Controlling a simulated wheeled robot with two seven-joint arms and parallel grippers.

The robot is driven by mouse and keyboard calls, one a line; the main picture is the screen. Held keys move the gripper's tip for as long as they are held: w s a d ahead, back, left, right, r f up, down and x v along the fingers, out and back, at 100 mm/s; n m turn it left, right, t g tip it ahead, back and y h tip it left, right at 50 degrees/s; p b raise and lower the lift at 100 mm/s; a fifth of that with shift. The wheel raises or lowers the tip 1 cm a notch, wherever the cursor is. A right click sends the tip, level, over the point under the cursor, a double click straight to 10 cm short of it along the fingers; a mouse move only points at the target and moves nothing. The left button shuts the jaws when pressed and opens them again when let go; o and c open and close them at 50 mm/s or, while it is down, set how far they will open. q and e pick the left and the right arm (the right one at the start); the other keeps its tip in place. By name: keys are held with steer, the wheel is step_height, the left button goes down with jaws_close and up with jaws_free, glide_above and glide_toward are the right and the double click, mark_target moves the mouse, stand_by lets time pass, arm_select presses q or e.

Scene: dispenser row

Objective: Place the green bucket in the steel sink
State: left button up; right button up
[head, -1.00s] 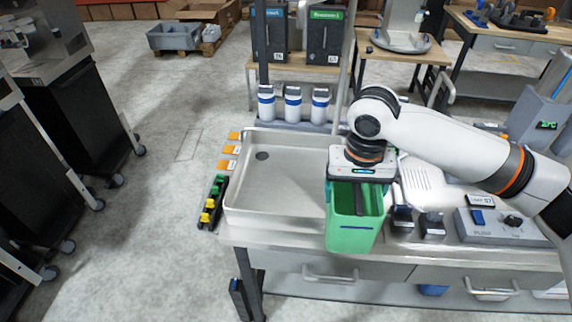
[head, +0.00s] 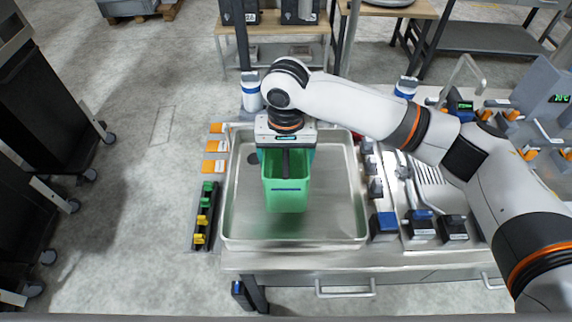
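The green bucket (head: 286,190) is upright over the middle of the steel sink (head: 325,228), inside the outline of its rim. My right gripper (head: 287,158) is at the bucket's far upper edge, pointing down, and appears shut on it. A dark finger shows against the inside of the bucket. I cannot tell whether the bucket's bottom touches the sink floor. The drain (head: 254,159) shows at the sink's far left. My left gripper is not in view.
Orange-labelled blocks (head: 215,146) and a black strip with green and yellow clips (head: 205,215) lie left of the sink. Dark and blue dispenser units (head: 383,226) stand close to its right edge. A white bottle with a blue band (head: 251,92) stands behind it.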

steer(key=f, duration=0.3)
steer(key=shift+w+a+f+p, duration=0.15)
steer(key=shift+w+f+p, duration=0.05)
steer(key=shift+w+p, duration=0.2)
steer(key=shift+s+f, duration=0.2)
steer(key=shift+f, duration=0.2)
steer(key=shift+f, duration=0.1)
steer(key=o, duration=1)
steer(key=shift+c, duration=0.2)
step_height(320, 180, up, 12)
steer(key=b, duration=0.3)
